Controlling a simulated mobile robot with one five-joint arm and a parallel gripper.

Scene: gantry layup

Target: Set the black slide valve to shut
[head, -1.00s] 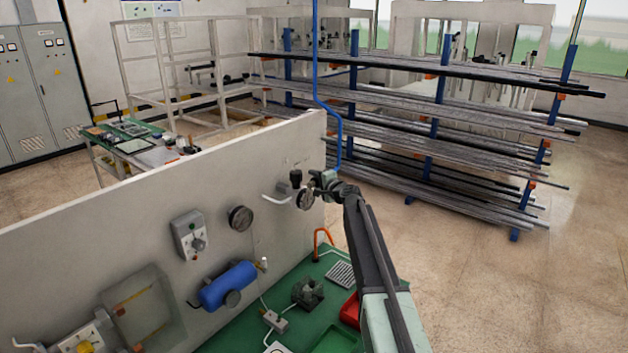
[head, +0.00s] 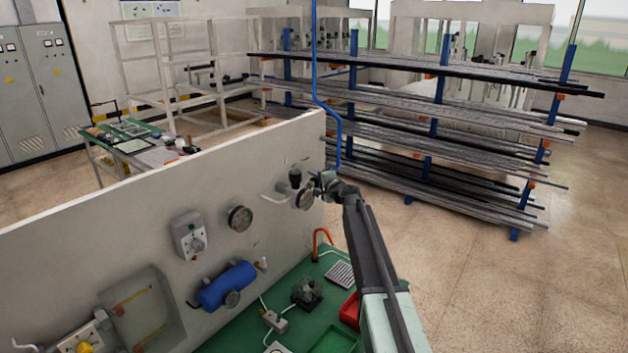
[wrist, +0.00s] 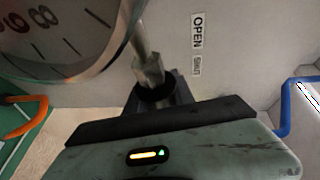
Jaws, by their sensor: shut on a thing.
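The black slide valve shows in the wrist view as a black sleeve (wrist: 157,97) below a metal hex fitting (wrist: 149,69) and pipe. My gripper (wrist: 160,92) is shut on this sleeve, and its jaws cover much of it. The OPEN label (wrist: 198,31) and the smaller SHUT label (wrist: 197,66) are on the wall beside it. In the picture the sleeve lies lower than both labels, nearer to SHUT. In the head view my gripper (head: 324,182) is at the right end of the panel, where the valve is too small to make out.
A round gauge (wrist: 62,35) is close beside my gripper in the wrist view. The panel (head: 135,205) also bears a blue cylinder (head: 226,286) and a second gauge (head: 240,218). A blue pipe (head: 338,140) rises near the panel's edge. A bar rack (head: 435,130) stands behind.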

